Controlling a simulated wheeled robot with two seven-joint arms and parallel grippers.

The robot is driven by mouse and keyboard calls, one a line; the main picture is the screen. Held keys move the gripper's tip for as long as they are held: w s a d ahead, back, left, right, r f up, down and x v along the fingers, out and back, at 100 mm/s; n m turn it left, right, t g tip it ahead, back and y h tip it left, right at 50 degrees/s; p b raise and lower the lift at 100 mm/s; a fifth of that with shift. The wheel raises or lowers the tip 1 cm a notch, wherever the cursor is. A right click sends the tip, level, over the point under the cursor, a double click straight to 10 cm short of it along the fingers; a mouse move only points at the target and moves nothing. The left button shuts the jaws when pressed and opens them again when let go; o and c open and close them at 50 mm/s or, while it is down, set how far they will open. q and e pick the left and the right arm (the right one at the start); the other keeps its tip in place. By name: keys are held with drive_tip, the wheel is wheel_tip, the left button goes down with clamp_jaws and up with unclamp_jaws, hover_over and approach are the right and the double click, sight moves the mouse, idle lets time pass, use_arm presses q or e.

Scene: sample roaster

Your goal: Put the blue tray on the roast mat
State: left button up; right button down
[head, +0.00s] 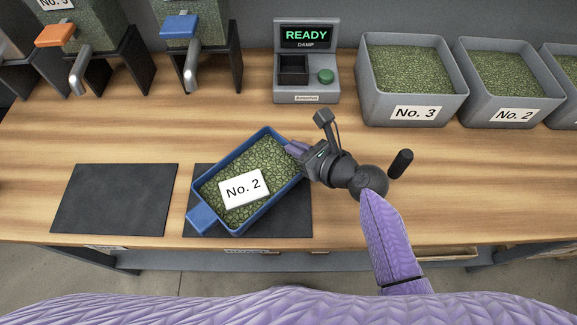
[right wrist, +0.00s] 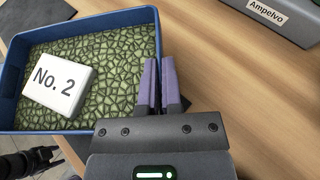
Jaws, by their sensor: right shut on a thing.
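The blue tray (head: 270,209) is filled with green beans and carries a white block marked No. 2 (head: 243,188).
The left dark mat (head: 114,199) is empty. Grey bins marked No. 3 (head: 415,112) and No. 2 (head: 513,115) stand at the back right. A grey machine reading READY (head: 306,97) stands behind the tray. Dispensers with an orange lever (head: 56,35) and a blue lever (head: 180,27) are at the back left.

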wheel_tip(320, 180, down, 5)
drive_tip(key=b, duration=0.2)
drive_tip(key=shift+r+b, duration=0.1)
drive_tip(key=shift+b, duration=0.25)
drive_tip(key=shift+r, duration=0.2)
drive_tip(key=shift+f, duration=0.15)
drive_tip(key=c, duration=0.8)
unclamp_jaws()
